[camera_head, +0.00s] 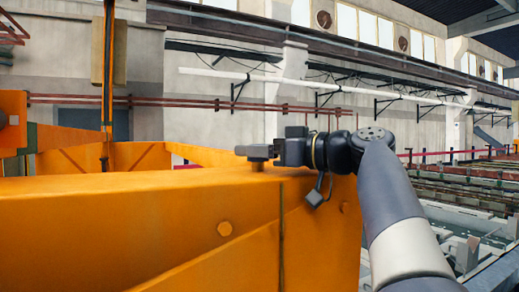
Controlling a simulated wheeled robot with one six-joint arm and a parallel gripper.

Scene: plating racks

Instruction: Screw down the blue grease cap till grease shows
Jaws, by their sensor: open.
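My gripper (258,152) is at the end of my dark arm, which reaches in from the right. Its grey jaws point left, just above the top of the large orange steel beam (130,215). I see the jaws from the side; they are open. A small orange-brown stub (257,166) shows directly under the jaws, on the beam's top edge; I cannot tell whether it touches them. No blue grease cap is visible, and no grease shows. The cap may be hidden behind the jaws or the beam.
The orange beam fills the lower left and blocks the view behind it. An orange post (13,132) stands at the far left. A long concrete wall (200,125) with pipes runs behind. Racks and tanks (465,185) lie at the right. The air above the beam is free.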

